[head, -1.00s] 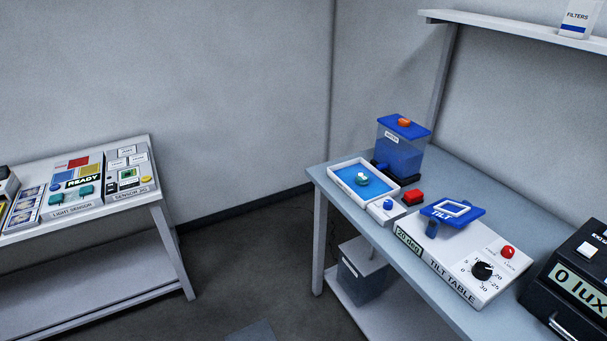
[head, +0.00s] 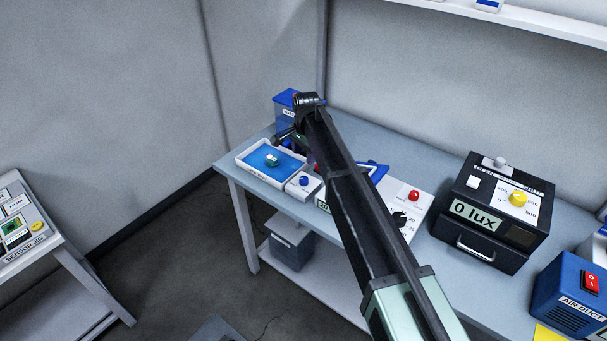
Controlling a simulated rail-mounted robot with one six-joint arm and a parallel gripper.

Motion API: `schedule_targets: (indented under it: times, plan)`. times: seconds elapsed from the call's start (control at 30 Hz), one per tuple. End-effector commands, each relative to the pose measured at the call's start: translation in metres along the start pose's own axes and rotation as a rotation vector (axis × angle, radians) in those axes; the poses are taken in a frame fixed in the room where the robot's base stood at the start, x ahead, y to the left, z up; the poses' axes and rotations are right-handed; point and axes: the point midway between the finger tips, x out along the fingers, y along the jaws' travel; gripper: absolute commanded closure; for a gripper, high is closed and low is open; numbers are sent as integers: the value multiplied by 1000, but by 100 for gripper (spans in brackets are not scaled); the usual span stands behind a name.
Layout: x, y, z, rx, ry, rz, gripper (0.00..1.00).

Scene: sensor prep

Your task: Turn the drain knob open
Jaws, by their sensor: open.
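A white tray (head: 243,155) filled with blue stands on the bench, with a small teal-and-white piece (head: 271,160) in it. A blue knob (head: 304,181) sits on a small white box (head: 301,190) at the tray's right front corner; its label is too small to read, so I cannot tell if it is the drain knob. A blue-lidded tank (head: 285,113) stands behind the tray, partly hidden by my arm. My gripper (head: 287,136) is above the tray's back edge, before the tank, open and apart from the blue knob. Its fingertips are small and dark.
The tilt table (head: 423,200), with a red button (head: 414,195), is partly covered by my arm. A black lux box (head: 490,245) and a blue air duct unit (head: 571,290) stand to the right. A shelf (head: 420,20) runs above. Another table (head: 45,262) is at left.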

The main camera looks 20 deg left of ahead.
Motion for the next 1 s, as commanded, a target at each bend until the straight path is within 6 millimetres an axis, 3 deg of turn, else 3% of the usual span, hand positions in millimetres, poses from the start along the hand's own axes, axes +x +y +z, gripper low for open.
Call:
schedule_targets:
  times: [0.17,0.5,0.6,0.93,1.0]
  plan:
    - [16,2,0,-1,0,0,42]
    - [92,3,-1,-2,0,0,42]
    - [107,3,-1,-2,0,0,42]
    - [108,3,-1,-3,0,0,42]
    - [108,3,-1,-3,0,0,51]
